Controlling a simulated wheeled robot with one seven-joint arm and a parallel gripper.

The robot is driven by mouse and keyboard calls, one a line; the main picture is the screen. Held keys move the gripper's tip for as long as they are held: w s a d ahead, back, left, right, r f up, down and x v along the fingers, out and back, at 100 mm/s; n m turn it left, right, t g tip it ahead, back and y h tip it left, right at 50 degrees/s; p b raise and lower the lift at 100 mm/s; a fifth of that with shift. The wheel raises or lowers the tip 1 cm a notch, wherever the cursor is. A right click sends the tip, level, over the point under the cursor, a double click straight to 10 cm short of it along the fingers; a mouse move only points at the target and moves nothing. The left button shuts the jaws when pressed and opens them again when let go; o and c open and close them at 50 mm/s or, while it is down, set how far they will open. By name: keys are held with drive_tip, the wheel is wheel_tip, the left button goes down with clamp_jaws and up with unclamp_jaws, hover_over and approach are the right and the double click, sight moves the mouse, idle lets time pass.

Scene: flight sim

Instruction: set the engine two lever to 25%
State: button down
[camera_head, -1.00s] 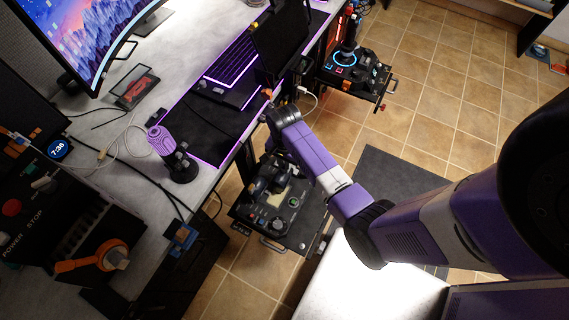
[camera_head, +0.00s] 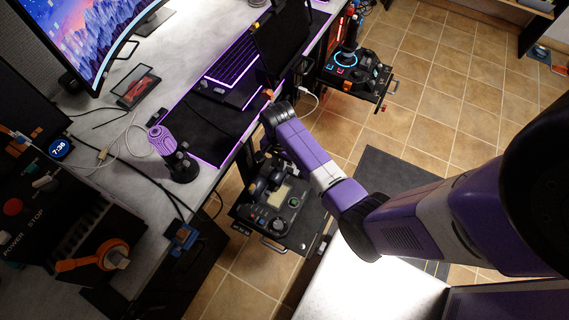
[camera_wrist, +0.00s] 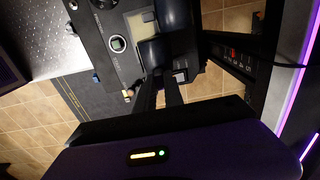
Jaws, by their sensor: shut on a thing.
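The throttle unit (camera_head: 283,222) is a dark box on a mount beside the desk, with a pale panel, knobs and dark rounded lever handles. In the wrist view the throttle unit (camera_wrist: 118,68) fills the upper middle, with one dark handle (camera_wrist: 155,52) near my fingertips and another (camera_wrist: 173,14) above it. My gripper (camera_wrist: 165,76) reaches in from below, its two dark fingers close together and shut on a lever at the near handle. The exact contact is dark and partly hidden. No engine number or percent mark is readable. In the head view my arm hides the fingertips.
Another control unit (camera_head: 354,74) is mounted farther back. A white surface (camera_head: 365,283) lies in front. Tiled floor is open at upper right.

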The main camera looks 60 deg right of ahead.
drive_tip(key=c, duration=1.4)
unclamp_jaws()
drive_tip(key=shift+c, duration=0.2)
wheel_tip(320, 180, up, 8)
drive_tip(key=shift+f, duration=0.1)
